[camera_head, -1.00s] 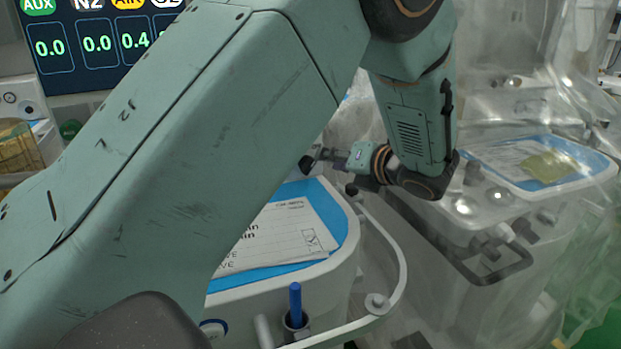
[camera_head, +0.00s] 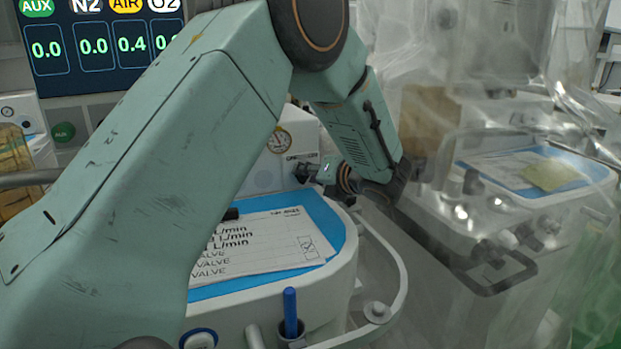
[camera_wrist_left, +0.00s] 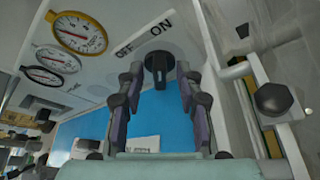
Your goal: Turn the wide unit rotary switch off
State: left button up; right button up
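The black rotary switch (camera_wrist_left: 160,66) is on the cart's pale front panel, by the printed words OFF and ON. In the left wrist view its knob shows in the gap between the fingertips. My left gripper (camera_wrist_left: 159,78) is open, one finger on each side of the knob; I cannot tell whether either touches it. In the head view my left gripper (camera_head: 316,171) reaches the panel from the right, and the dark switch (camera_head: 300,172) shows at its tips. The knob's exact pointing direction is unclear. My right gripper is not in view.
Round gauges (camera_wrist_left: 78,33) sit beside the switch. A blue worktop (camera_head: 325,214) with a paper card (camera_head: 262,245) lies below, and a white rail (camera_head: 396,262) curves round its right side. A plastic-covered cart (camera_head: 500,225) stands to the right. A display (camera_head: 100,70) is at the upper left.

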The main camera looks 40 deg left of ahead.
pick_arm(q)
jog(key=shift+c, duration=0.4)
jog(key=shift+r, duration=0.1)
grip_shut()
